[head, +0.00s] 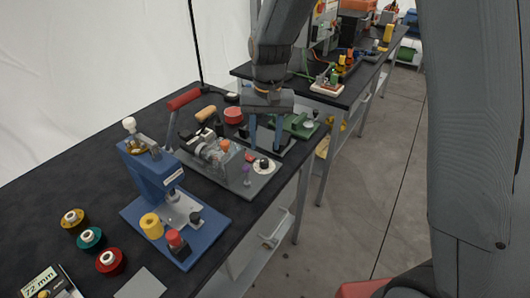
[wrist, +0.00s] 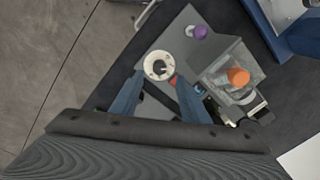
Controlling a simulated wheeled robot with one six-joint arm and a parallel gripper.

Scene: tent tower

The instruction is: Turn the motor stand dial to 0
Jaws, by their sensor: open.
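The motor stand (head: 218,174) is a grey plate on the dark bench, with a motor under a clear cover. Its dial (head: 263,166) is a white disc with a dark knob, near the plate's right end. In the wrist view the dial (wrist: 158,66) shows a dark pointer mark, but its numbers are too small to read. My gripper (head: 266,143) is open and points down, its blue fingers just behind or above the dial. In the wrist view the fingertips (wrist: 158,79) lie either side of the dial's lower edge, with nothing between them held. The remaining height is unclear.
The bench's front edge is close.

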